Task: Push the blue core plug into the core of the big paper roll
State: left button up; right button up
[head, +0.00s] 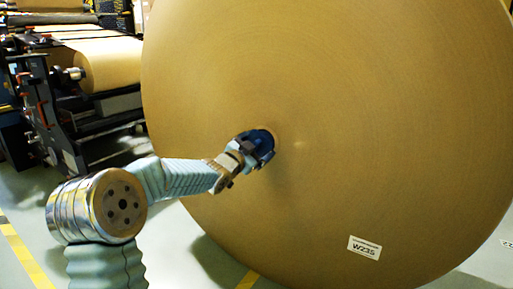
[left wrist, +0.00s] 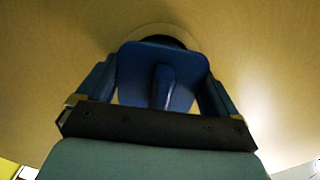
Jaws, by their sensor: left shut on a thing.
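The big paper roll (head: 370,110) stands on the floor with its flat brown end facing me. Its core (head: 274,137) is near the middle of that end, mostly covered by the plug and my gripper. In the left wrist view, the upper rim of the core (left wrist: 160,31) shows above the plug, with a dark gap below the rim. The blue core plug (left wrist: 135,80) has a flat plate with a raised rib. My left gripper (head: 255,147) is shut on the plug, with a finger on each side of it. The plug is at the core opening; how deep it sits is hidden.
A white label (head: 364,247) reading W235 is on the lower right of the roll's face. A machine (head: 85,125) with a smaller paper roll (head: 108,64) stands at the back left. Yellow lines mark the light floor. My right gripper is out of view.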

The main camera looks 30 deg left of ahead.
pick_arm(q)
jog(key=shift+w, duration=0.15)
jog(key=shift+w, duration=0.4)
jog(key=shift+r, duration=0.35)
